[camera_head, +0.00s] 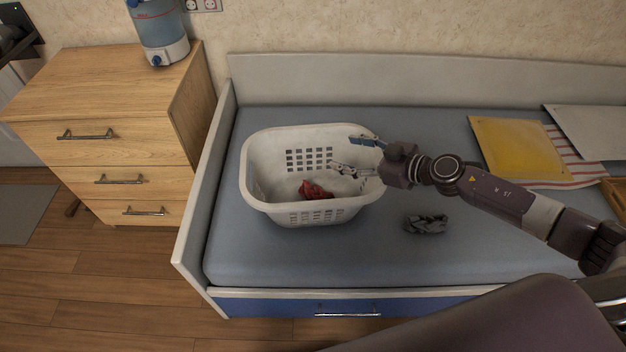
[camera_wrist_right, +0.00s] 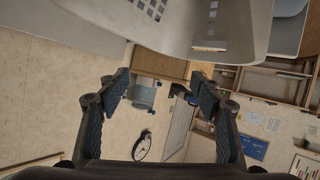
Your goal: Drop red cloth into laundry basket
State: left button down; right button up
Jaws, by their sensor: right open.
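The red cloth (camera_head: 315,190) lies crumpled inside the white laundry basket (camera_head: 256,199), on its floor toward the near side. The basket stands on the blue bed. My right gripper (camera_head: 350,155) is over the basket's right part, its fingers apart and empty, above and to the right of the cloth. In the right wrist view the open fingers (camera_wrist_right: 162,90) have nothing between them, and the pale basket (camera_wrist_right: 170,30) fills the top. The red cloth does not show there. My left gripper is in neither view.
A crumpled grey cloth (camera_head: 425,224) lies on the bed (camera_head: 290,255) right of the basket. A yellow cushion (camera_head: 515,147) lies at the back right. A wooden dresser (camera_head: 110,105) with a water container (camera_head: 160,30) stands at the left. The bed's front is clear.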

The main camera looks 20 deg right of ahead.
jog(key=shift+v, duration=2.55)
jog(key=shift+a, duration=0.15)
